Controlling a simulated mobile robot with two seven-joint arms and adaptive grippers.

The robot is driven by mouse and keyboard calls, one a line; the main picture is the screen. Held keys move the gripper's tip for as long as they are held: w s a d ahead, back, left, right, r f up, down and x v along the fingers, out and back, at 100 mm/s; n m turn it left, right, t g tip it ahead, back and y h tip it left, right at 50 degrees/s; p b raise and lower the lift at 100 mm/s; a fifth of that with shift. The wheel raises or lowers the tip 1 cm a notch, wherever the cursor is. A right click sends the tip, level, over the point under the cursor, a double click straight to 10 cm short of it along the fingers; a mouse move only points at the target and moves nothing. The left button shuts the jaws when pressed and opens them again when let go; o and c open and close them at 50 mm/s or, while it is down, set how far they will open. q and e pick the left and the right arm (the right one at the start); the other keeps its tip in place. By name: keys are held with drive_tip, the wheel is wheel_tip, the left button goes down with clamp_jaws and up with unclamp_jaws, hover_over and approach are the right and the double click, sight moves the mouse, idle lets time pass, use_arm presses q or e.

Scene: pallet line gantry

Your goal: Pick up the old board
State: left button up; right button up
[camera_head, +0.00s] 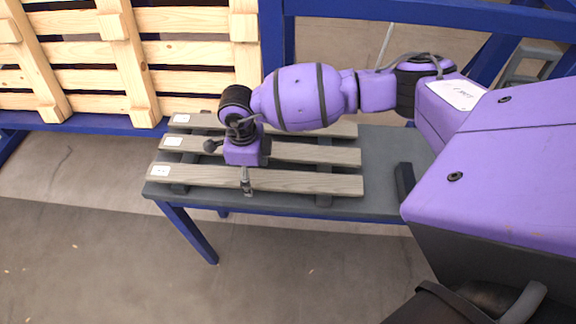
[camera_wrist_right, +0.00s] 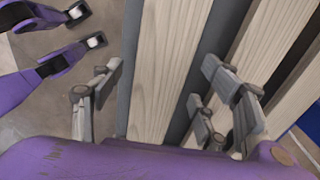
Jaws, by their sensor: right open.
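Three weathered grey-brown boards lie side by side on a bench, each with a white label at its left end: the front board (camera_head: 300,182), the middle board (camera_head: 310,152) and the back board (camera_head: 342,130). I cannot tell from looks which is the old one. My right gripper (camera_head: 246,182) points down at the front board, left of its middle. In the right wrist view its fingers (camera_wrist_right: 160,75) are spread, one on each side of a pale board (camera_wrist_right: 165,60). Whether they touch it is unclear. My left gripper is not in view.
The boards rest on dark cross supports (camera_head: 324,199) on a grey bench (camera_head: 380,160) with blue legs. A dark block (camera_head: 404,182) stands at the bench's right. A slatted wooden pallet (camera_head: 90,80) stands behind left. A blue beam (camera_head: 420,14) crosses the back.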

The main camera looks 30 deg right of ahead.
drive_tip(key=c, duration=1.4)
drive_tip(key=shift+w+r, duration=0.1)
drive_tip(key=shift+c, duration=0.3)
drive_tip(key=shift+r, duration=0.15)
